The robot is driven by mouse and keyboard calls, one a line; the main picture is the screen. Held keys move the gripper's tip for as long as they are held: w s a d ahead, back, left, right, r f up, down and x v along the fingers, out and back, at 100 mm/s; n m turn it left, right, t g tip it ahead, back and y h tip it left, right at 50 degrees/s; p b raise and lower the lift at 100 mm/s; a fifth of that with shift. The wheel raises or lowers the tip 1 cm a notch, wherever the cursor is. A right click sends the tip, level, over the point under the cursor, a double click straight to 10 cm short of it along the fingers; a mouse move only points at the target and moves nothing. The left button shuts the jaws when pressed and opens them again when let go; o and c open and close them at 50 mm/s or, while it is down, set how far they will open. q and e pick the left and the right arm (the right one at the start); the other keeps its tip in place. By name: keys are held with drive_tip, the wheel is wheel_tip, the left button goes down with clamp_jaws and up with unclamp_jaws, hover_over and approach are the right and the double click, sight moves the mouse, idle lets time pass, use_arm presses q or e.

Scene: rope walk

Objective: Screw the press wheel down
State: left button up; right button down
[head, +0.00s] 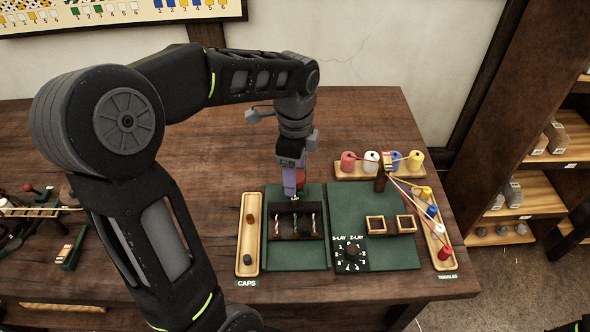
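A dark press frame (297,237) stands on the left green mat, with short striped rope pieces showing in it. A small red part (301,178), which looks like the press wheel, is at the far end of the frame. My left gripper (293,182) reaches down from above, with its purple finger right against or just beside the red part. The gripper hides part of it, and I cannot tell whether the fingers are closed on it. My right gripper is not in view.
A caps tray (248,262) stands left of the press. A dial (351,253) and two small wooden boxes (376,225) sit on the right mat. Coloured spools (348,162) with taut strands stand behind, and a toggles tray (436,240) is at right. Wooden shelves are farther right.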

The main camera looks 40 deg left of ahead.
use_arm(q)
drive_tip(key=shift+r, duration=3.95)
drive_tip(key=shift+f, duration=0.1)
